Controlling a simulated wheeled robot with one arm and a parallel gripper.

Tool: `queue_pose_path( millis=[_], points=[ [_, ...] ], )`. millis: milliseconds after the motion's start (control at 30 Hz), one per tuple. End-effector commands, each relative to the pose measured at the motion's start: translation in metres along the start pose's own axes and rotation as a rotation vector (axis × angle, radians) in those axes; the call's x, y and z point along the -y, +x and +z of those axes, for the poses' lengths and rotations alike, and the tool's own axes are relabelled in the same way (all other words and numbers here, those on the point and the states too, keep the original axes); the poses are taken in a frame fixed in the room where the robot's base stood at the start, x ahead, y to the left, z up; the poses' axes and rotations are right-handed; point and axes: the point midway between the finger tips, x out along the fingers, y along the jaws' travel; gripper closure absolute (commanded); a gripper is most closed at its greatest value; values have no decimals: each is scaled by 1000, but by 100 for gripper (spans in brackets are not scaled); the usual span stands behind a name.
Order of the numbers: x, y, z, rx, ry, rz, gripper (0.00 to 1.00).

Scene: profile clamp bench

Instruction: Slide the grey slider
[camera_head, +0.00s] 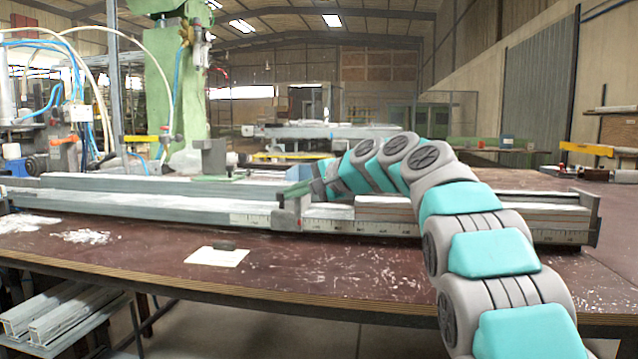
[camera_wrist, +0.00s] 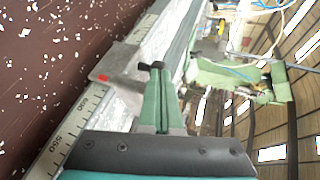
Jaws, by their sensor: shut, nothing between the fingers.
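The grey slider (camera_head: 287,216) is a small block across the front of the long rail (camera_head: 150,205), near the middle of the bench in the head view. In the wrist view the slider (camera_wrist: 112,64) is a grey plate with a red mark, beside the printed scale. My gripper (camera_head: 284,194) is at the top of the slider, its green fingers pointing left. My arm hides part of the rail on the right.
The brown bench top (camera_head: 330,260) is mostly free in front of the rail. White scraps (camera_head: 82,237) lie at the left. A green machine column (camera_head: 175,85) stands behind the rail.

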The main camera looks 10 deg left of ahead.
Motion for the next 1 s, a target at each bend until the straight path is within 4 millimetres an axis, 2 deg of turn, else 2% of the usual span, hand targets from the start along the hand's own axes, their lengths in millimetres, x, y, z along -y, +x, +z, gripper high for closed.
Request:
queue_pose_path(
  millis=[200,400,867,1000],
  points=[
    [15,31,18,2,-1,0,100],
    [17,43,24,1,-1,0,100],
    [17,44,24,0,-1,-1,100],
    [17,38,23,-1,-1,-1,100]
  ],
)
